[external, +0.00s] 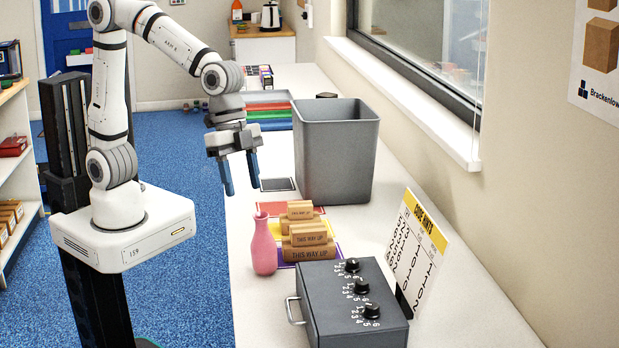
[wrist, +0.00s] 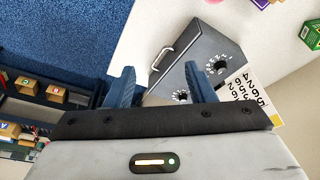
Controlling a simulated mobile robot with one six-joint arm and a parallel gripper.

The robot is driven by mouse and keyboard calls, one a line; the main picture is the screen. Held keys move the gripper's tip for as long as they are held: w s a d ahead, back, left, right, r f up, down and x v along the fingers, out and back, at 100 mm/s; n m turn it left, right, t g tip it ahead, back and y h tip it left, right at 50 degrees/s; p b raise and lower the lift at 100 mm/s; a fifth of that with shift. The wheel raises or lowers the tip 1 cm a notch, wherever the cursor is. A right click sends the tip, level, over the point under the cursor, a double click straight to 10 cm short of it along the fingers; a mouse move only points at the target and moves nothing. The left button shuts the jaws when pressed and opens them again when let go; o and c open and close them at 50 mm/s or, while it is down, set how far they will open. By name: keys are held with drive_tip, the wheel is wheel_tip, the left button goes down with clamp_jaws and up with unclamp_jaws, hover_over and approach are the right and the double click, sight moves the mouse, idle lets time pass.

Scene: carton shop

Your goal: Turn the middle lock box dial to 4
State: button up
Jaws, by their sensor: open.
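The dark grey lock box (external: 345,322) sits on the counter at the near end, its handle on the left. Three black dials run along its top. The middle dial (external: 361,286) is between the far and near ones; its setting is too small to read. In the wrist view the box (wrist: 190,52) lies beyond my fingers; two dials show and one finger covers part of the panel, so I cannot tell which is the middle one. My gripper (external: 240,188) is open and empty, its blue fingers pointing down, above the counter's left edge, behind and left of the box, apart from it.
A grey bin (external: 337,150) stands farther back. A code hints card (external: 420,250) leans right of the box. Counter to the box's right front is clear.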

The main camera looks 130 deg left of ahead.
drive_tip(key=w+a+f+m+p, duration=0.1)
drive_tip(key=w+a+f+p, duration=0.15)
drive_tip(key=w, duration=0.95)
drive_tip(key=m+p, duration=0.1)
approach(362, 281)
drive_tip(key=f, duration=0.2)
drive_tip(key=shift+t+h, duration=0.3)
drive_tip(key=shift+t, duration=0.1)
drive_tip(key=p+x, duration=0.2)
drive_tip(key=x, duration=0.4)
drive_tip(key=shift+w+f, duration=0.15)
drive_tip(key=shift+f, duration=0.2)
drive_tip(key=c, duration=1)
drive_tip(key=shift+o, duration=0.2)
